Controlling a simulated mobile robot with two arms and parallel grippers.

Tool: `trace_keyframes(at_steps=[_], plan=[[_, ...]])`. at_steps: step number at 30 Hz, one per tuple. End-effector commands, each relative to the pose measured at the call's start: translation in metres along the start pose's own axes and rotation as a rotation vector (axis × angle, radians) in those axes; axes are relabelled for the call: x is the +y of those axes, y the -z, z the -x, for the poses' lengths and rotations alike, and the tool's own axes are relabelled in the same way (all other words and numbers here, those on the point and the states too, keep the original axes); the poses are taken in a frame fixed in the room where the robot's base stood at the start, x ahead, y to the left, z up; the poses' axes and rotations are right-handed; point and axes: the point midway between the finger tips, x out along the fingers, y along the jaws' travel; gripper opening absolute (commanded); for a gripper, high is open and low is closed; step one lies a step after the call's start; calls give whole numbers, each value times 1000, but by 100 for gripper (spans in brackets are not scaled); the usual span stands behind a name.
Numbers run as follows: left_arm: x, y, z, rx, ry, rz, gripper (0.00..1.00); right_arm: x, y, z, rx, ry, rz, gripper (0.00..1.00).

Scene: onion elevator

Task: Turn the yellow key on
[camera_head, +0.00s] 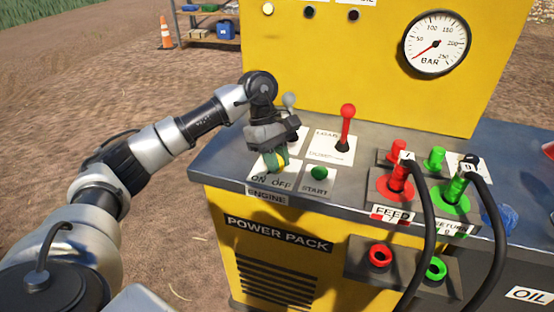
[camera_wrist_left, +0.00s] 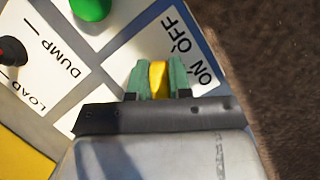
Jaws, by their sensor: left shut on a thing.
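The yellow key (camera_wrist_left: 158,80) stands on the white ON/OFF engine plate (camera_wrist_left: 181,33) at the near left of the power pack panel. My left gripper (camera_head: 275,160) reaches down over the key from above, and its green fingertips also show in the left wrist view (camera_wrist_left: 157,78). The fingertips are shut on the key, one on each side of it. In the head view the gripper hides most of the key. In the wrist view the key's lower part lies between the fingers, beside the ON word. My right gripper is in neither view.
A green START button (camera_head: 319,173) sits just right of the key. A red lever (camera_head: 347,125) stands behind it. Red feed (camera_head: 397,180) and green return (camera_head: 455,192) couplings with black hoses are farther right. A yellow cabinet wall (camera_head: 345,90) with a gauge (camera_head: 436,44) rises behind.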

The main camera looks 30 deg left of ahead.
Motion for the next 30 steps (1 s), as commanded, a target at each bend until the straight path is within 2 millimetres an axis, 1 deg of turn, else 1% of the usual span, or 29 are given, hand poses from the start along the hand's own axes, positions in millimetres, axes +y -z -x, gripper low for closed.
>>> trace_keyframes(at_steps=[4,5,9,17,20,23,30], plan=[[0,0,2,2,-3,-2,0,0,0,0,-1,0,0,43],[0,0,2,2,-3,-2,22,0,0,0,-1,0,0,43],[0,0,1,2,-2,-1,44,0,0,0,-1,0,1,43],[0,0,1,1,-1,0,45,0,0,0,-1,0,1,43],[0,0,6,2,-2,0,45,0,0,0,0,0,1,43],[1,0,20,2,-5,0,45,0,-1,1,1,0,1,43],[1,0,69,2,-6,1,45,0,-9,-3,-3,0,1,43]])
